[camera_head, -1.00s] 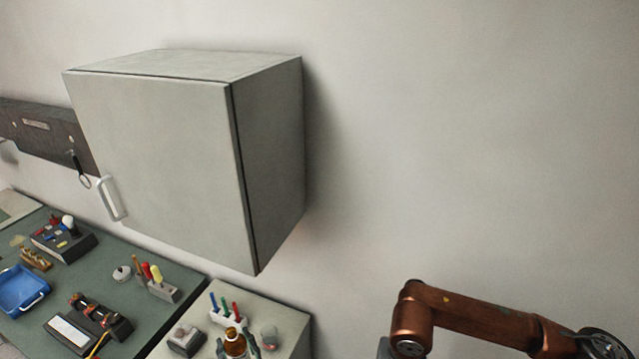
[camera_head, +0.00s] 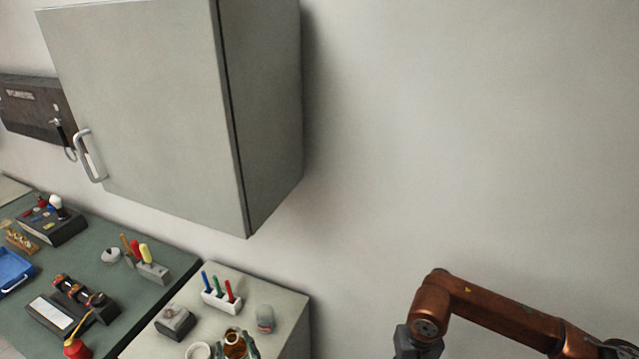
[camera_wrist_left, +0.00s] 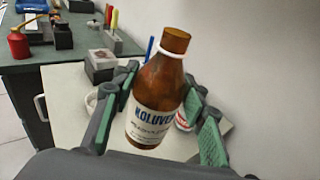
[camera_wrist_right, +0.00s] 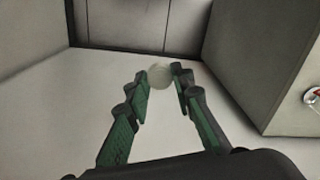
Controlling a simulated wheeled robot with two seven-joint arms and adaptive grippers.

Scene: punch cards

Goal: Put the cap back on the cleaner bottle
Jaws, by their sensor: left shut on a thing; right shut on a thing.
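The amber cleaner bottle (camera_wrist_left: 160,95) has a white and blue label, a pale ring at its neck and no cap on its mouth. It stands slightly tilted in the left wrist view, between the fingers of my left gripper (camera_wrist_left: 160,118), which is shut on it. In the head view the bottle (camera_head: 234,344) shows at the bottom edge, with my left fingertips beside it. My right gripper (camera_wrist_right: 165,92) is shut on a pale round piece, apparently the cap (camera_wrist_right: 159,76), at its fingertips. The right gripper is outside the head view.
The pale side table (camera_head: 285,300) holds a pen rack (camera_head: 221,300), a grey box (camera_head: 175,321), a small jar (camera_head: 265,318) and a white round dish (camera_head: 197,351). The green bench (camera_head: 125,275) holds tools. A wall cabinet (camera_head: 140,100) hangs above.

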